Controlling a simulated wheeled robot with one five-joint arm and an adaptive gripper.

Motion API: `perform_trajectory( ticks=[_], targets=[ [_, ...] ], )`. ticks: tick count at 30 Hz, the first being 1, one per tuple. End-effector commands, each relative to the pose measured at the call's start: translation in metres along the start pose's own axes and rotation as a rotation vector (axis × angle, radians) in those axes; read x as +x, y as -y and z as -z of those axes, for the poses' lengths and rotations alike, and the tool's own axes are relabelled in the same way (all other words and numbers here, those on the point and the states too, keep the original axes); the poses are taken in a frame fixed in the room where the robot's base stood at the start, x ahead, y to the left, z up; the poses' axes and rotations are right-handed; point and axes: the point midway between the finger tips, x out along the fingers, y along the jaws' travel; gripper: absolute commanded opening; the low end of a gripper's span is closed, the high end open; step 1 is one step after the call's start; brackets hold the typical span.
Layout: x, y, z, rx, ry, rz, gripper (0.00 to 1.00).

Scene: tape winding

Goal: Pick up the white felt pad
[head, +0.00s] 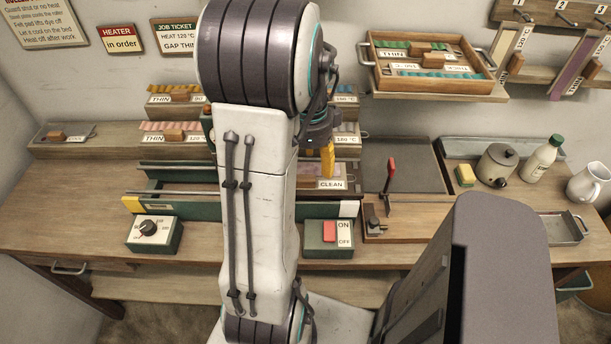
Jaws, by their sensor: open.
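I cannot make out the white felt pad for certain; my arm hides the middle of the bench. A small white block (349,209) shows at the right end of the green rail, but I cannot tell what it is. My gripper (327,161) points down behind my arm, above the holder labelled CLEAN (331,184). A yellow fingertip shows, and the gripper is open. I see nothing held in it.
A red-handled lever (390,176) stands right of the CLEAN holder. A control box with a dial (149,231) and an ON/OFF switch box (330,236) sit at the front. A sponge (465,176), pot (497,165), bottle (541,158) and jug (589,183) are at right.

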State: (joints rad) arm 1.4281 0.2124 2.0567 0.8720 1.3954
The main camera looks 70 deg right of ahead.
Motion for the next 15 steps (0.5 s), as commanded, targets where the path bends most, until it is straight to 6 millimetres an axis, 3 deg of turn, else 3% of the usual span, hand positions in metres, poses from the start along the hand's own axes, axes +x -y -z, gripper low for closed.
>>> perform_trajectory(
  ticks=[15],
  targets=[
    [0.051, -0.007, -0.001, -0.002, 0.001, -0.003, 0.62]
  ],
)
